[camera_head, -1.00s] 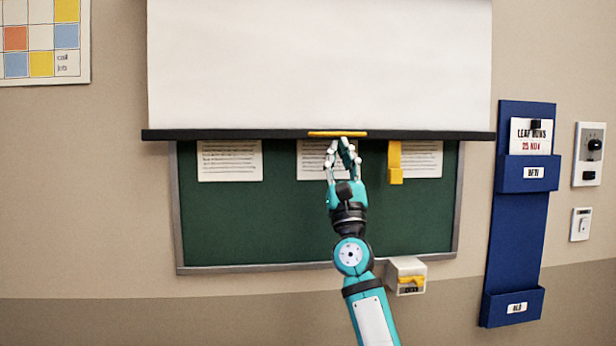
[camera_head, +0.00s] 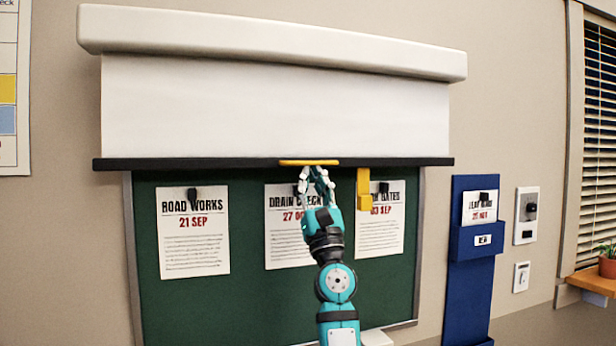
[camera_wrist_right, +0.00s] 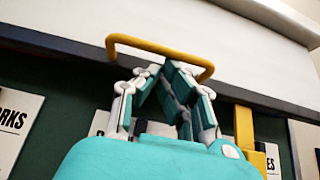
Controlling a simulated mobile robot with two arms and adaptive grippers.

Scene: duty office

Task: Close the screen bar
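The white roll-down screen (camera_head: 270,110) hangs partly down from its case over a green board. Its dark bottom bar (camera_head: 210,163) lies level across the board's top edge, with a yellow handle (camera_head: 310,162) at its middle. My right gripper (camera_head: 312,170) is just below the handle, pointing up. In the right wrist view its fingertips (camera_wrist_right: 165,70) come together at the handle (camera_wrist_right: 160,45), with nothing visible between them. I cannot tell exactly where they touch it. My left gripper is not in view.
The screen's white case (camera_head: 270,40) is above. A yellow bracket (camera_head: 363,190) is right of my gripper, by the bar. Several notices are on the green board (camera_head: 240,300). A blue wall holder (camera_head: 470,270), switches and a window with blinds (camera_head: 597,130) are on the right.

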